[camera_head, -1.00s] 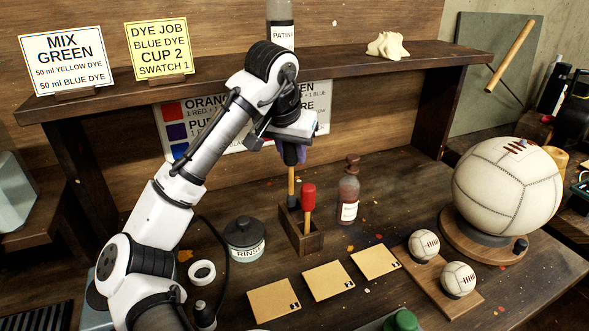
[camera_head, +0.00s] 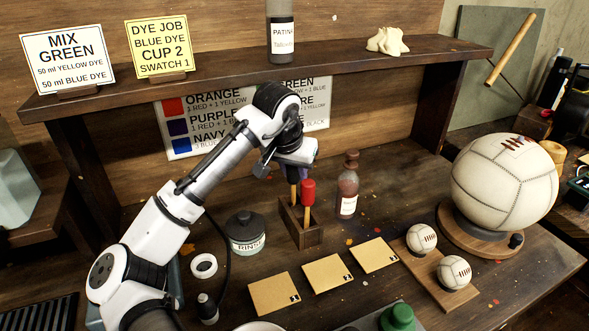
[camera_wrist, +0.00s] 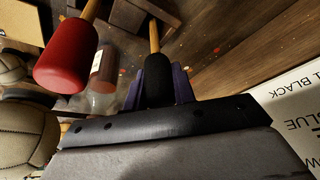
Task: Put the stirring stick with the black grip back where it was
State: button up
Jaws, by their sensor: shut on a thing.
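The stirring stick with the black grip (camera_wrist: 157,80) shows in the wrist view, its grip between the purple fingers of my gripper (camera_wrist: 165,88). My gripper is shut on it. In the head view my gripper (camera_head: 294,172) is above the back left part of a small wooden holder (camera_head: 312,236), and the wooden shaft (camera_head: 293,192) runs down into it. Whether the stick touches the bottom is hidden. A stick with a red grip (camera_head: 308,191) stands in the same holder, just right of my gripper; it also shows in the wrist view (camera_wrist: 67,57).
A brown bottle (camera_head: 347,188) stands close right of the holder, and a lidded rinse jar (camera_head: 246,232) stands left. Several swatch cards (camera_head: 325,273) lie in front. The shelf (camera_head: 230,78) overhangs behind my arm. Balls (camera_head: 455,272) sit at the right.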

jog(key=o, duration=1)
jog(key=shift+f, duration=0.1)
jog(key=shift+r, duration=0.25)
jog(key=b+v, duration=0.1)
jog(key=v, duration=1.1)
jog(key=shift+b, duration=0.35)
jog(key=shift+f, duration=0.1)
